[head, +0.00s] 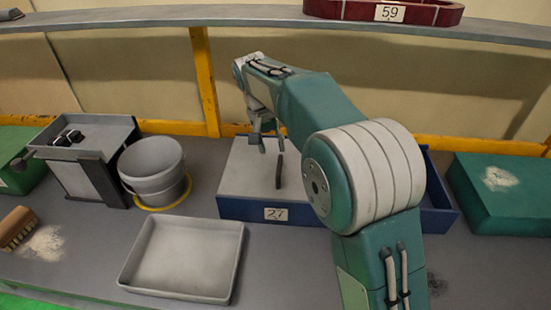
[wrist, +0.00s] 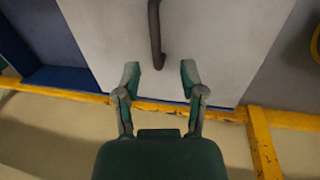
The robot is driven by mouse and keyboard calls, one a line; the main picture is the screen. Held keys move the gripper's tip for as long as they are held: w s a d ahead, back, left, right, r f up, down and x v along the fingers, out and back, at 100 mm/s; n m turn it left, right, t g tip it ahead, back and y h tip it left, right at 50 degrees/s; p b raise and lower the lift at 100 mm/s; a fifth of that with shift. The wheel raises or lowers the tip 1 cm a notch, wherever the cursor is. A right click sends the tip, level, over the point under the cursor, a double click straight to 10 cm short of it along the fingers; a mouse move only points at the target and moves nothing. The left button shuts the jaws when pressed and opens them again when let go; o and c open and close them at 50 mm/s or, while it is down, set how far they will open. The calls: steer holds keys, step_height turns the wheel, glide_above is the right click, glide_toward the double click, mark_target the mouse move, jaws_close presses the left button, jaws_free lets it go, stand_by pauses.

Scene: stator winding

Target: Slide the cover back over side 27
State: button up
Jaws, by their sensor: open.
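The cover (head: 246,172) is a flat pale grey plate with a dark bar handle (head: 279,171). It lies over the left part of a long blue box (head: 240,208) whose front carries the label 27 (head: 276,214). My arm hides the middle of the box. My gripper (head: 266,143) is open and empty above the far part of the cover, near the handle. In the wrist view, my gripper (wrist: 160,76) has its fingers spread, and the handle (wrist: 155,35) stands just ahead of the gap. I cannot tell whether they touch. The blue open part (wrist: 50,75) shows beside the cover (wrist: 215,50).
A grey tray (head: 185,260), a bucket (head: 152,170) and a grey stand (head: 85,160) are to the left. A green box (head: 505,190) is at right. A yellow rail (head: 205,80) runs behind. A shelf above holds a red ring marked 59 (head: 388,12).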

step_height(320, 180, up, 6)
steer(key=a, duration=0.1)
steer(key=shift+a, duration=0.25)
steer(key=s+d+r+t+y, duration=0.1)
steer(key=s+d+r, duration=0.2)
steer(key=s+d, duration=0.35)
steer(key=s+d+r+t+y, duration=0.1)
steer(key=s+d+r, duration=0.2)
steer(key=s+d, duration=0.35)
steer(key=s+d+f+t, duration=0.1)
steer(key=s+d+f, duration=0.3)
steer(key=s, duration=0.3)
steer(key=s+d+f+t, duration=0.2)
steer(key=s+d+f, duration=0.2)
steer(key=s+d, duration=0.2)
steer(key=s, duration=0.2)
steer(key=shift+s+t, duration=0.3)
steer(key=shift+f, duration=0.1)
